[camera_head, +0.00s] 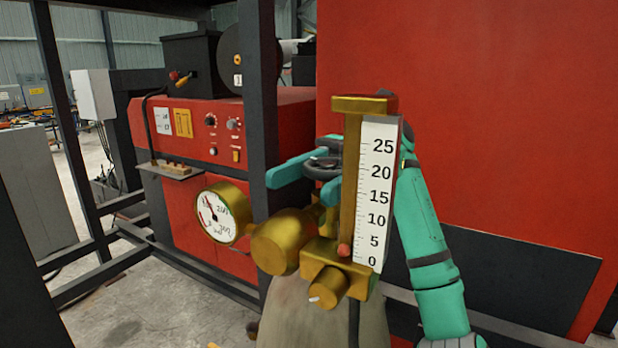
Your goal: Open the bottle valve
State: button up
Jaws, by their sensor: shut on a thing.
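The gas bottle (322,322) stands upright in the lower middle, its grey top showing below brass fittings. The bottle valve's dark handwheel (322,166) sits above the brass body, left of the flow tube. My teal gripper (304,174) reaches in from the right behind the flow tube and is shut on the handwheel, with teal fingers on either side of it. The flow tube and its scale (377,185) hide part of the gripper and wrist. A brass regulator (283,240) with a round pressure gauge (215,211) sits at the left of the fittings.
A red welding machine (240,117) with knobs and a wire spool stands behind at left. A dark frame post (262,90) rises close behind the gauge. A large red panel (500,120) fills the right. Open floor shows at lower left.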

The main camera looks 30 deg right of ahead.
jog(key=shift+s+r+n+g, duration=0.1)
jog(key=shift+n+g, duration=0.3)
jog(key=o, duration=1.1)
jog(key=shift+a+h, duration=0.1)
jog(key=shift+h, duration=0.2)
jog(key=shift+c, duration=0.2)
jog(key=shift+s+d, duration=0.1)
jog(key=shift+d, duration=0.1)
jog(key=shift+m+t, duration=0.3)
